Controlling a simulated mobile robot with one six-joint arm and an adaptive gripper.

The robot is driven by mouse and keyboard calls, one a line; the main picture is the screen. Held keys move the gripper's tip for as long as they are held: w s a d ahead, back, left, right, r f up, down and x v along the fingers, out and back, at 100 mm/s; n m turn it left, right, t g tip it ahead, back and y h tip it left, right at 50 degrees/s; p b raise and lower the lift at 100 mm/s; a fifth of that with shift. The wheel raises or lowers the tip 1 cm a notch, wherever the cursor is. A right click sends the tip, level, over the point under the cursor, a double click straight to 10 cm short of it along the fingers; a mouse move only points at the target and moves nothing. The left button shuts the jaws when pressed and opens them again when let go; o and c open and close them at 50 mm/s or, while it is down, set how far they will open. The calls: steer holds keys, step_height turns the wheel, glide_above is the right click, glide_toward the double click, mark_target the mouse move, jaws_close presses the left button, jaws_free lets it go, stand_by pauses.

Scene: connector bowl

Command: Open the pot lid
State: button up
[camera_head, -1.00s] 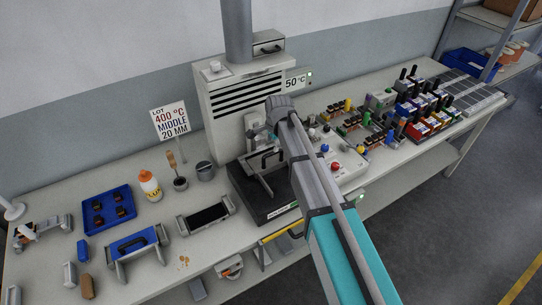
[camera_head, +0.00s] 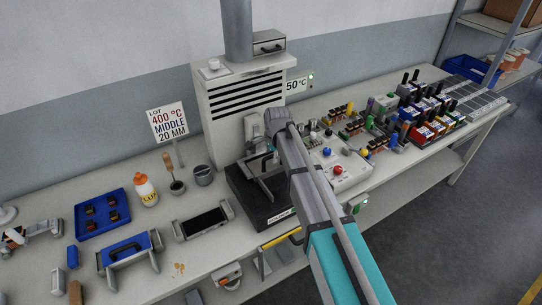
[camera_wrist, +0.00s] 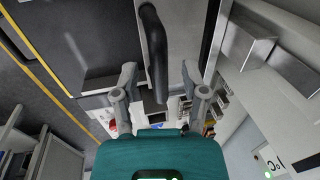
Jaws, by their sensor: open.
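The pot is a black-based unit (camera_head: 258,205) at the foot of the grey fume hood. Its grey lid with a dark bar handle shows only partly in the head view, behind my arm. In the wrist view a black bar handle (camera_wrist: 153,55) on a grey plate (camera_wrist: 125,58) stands out between my fingers. My gripper (camera_wrist: 157,74) is open, with one finger on each side of the handle's near end. I cannot tell whether either finger touches it. In the head view my arm hides much of the gripper.
The grey fume hood (camera_head: 245,105) stands close behind the pot. A control box (camera_head: 338,172) with coloured buttons is to its right. A grey cup (camera_head: 203,176), a flux bottle (camera_head: 146,190) and a long dark tray (camera_head: 204,221) are to its left.

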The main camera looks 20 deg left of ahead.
steer(key=shift+c, duration=0.3)
jaws_close()
steer(key=s+d, duration=0.6)
steer(key=d, duration=0.1)
stand_by(0.4)
steer(key=shift+o, duration=0.3)
jaws_free()
steer(key=shift+r, duration=0.15)
